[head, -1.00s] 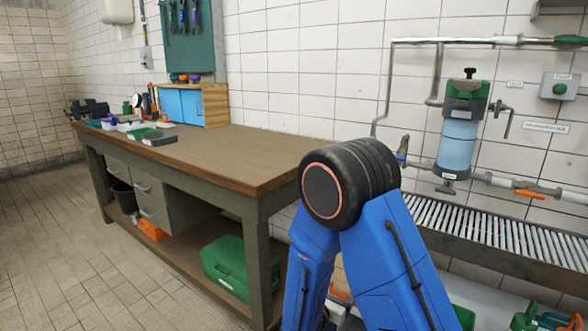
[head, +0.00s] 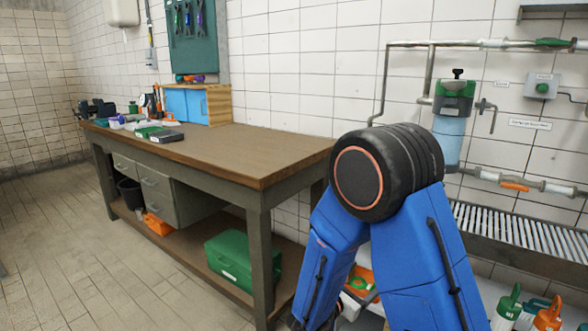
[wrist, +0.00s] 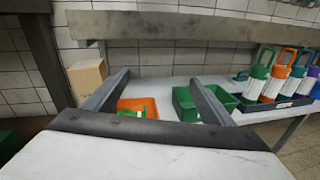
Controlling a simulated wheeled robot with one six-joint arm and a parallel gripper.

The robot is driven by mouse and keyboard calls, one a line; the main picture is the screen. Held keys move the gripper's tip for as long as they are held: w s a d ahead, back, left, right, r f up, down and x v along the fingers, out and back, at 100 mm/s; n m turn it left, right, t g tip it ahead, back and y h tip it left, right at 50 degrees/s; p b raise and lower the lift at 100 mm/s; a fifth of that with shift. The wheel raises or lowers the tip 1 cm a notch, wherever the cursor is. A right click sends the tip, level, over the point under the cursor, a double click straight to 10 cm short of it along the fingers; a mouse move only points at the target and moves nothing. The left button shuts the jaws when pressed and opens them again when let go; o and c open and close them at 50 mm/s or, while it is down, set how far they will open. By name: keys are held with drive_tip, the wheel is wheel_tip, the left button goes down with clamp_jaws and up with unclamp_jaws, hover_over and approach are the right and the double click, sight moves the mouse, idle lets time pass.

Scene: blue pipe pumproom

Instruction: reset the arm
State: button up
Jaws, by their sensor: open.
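My blue arm with its black round elbow joint fills the lower right middle of the head view. The gripper itself is hidden there behind or below the arm. In the wrist view my gripper (wrist: 155,95) is open, with its two dark fingers spread apart and nothing between them in its grasp. Beyond the fingers are an orange bin (wrist: 138,106) with a green item in it and green bins (wrist: 200,100) on a pale low shelf. The fingers appear in front of these bins; I cannot tell how close they are.
A wooden workbench (head: 225,150) stands left of my arm, with a green box (head: 240,258) on its lower shelf. A slatted rack (head: 520,232) and wall pipes are at right. Bottles (wrist: 285,75) in a dark tray and a cardboard box (wrist: 87,78) stand near the gripper. Floor at left is clear.

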drive_tip(key=s+d+r+m+g+y, duration=0.1)
drive_tip(key=s+d+r+m+g, duration=0.35)
drive_tip(key=s+d+m, duration=0.35)
drive_tip(key=s+d+r+m+g+y, duration=0.1)
drive_tip(key=s+d+r+m+g, duration=0.2)
drive_tip(key=s+d+m+g, duration=0.6)
drive_tip(key=s+a+r+m+t+y, duration=0.3)
drive_tip(key=s+a+m+y, duration=0.1)
drive_tip(key=s, duration=0.4)
drive_tip(key=s+a+r+m+t+y, duration=0.3)
drive_tip(key=s+a+r+m+y, duration=0.1)
drive_tip(key=s+a+y, duration=0.1)
drive_tip(key=s+y, duration=0.1)
drive_tip(key=s, duration=0.1)
drive_tip(key=shift+s+a+y, duration=0.3)
drive_tip(key=shift+s+a, duration=0.05)
drive_tip(key=shift+s, duration=0.05)
